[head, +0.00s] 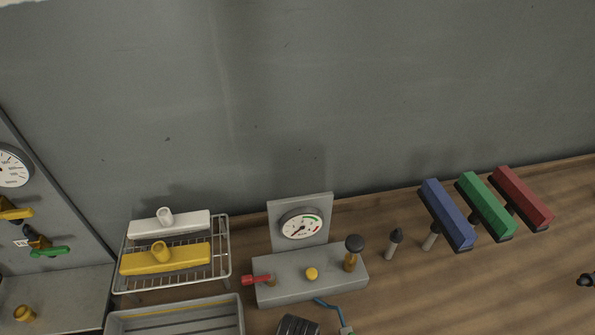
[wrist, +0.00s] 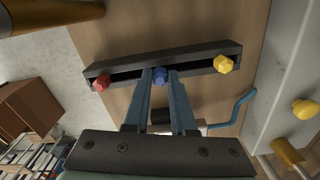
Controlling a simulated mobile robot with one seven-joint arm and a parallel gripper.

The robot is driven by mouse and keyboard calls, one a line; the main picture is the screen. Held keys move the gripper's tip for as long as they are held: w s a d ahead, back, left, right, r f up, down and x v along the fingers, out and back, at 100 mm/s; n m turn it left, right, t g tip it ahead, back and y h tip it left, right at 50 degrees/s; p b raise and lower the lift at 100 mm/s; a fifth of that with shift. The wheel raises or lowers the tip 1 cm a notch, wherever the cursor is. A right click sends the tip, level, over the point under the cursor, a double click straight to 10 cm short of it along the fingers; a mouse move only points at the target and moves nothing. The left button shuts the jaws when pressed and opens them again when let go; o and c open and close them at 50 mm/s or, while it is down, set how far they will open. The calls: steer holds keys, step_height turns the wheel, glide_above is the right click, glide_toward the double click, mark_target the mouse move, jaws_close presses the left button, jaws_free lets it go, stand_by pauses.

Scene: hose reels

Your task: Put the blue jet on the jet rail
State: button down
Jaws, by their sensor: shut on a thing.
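In the wrist view the blue jet (wrist: 160,76) is a small faceted knob between my fingertips. My gripper (wrist: 160,82) is shut on it. The jet rail (wrist: 190,62) is a long dark bar with a slot, lying across the upper part of the wrist view. A red jet (wrist: 101,82) is at its left end and a yellow jet (wrist: 223,64) at its right end. The blue jet overlaps the middle of the slot in this view; I cannot tell whether it touches or sits in the rail. My gripper and the rail are not visible in the head view.
A grey gauge box (head: 310,275) with a red handle (head: 257,280) stands on the bench. A wire rack (head: 222,262) is left of it, above a grey tray (head: 175,318). Blue (head: 447,215), green and red bars stand at right. A blue hose (wrist: 238,106) runs near the rail.

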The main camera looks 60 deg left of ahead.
steer(key=c, duration=0.7)
jaws_free()
steer(key=shift+f, duration=0.1)
steer(key=shift+c, duration=0.2)
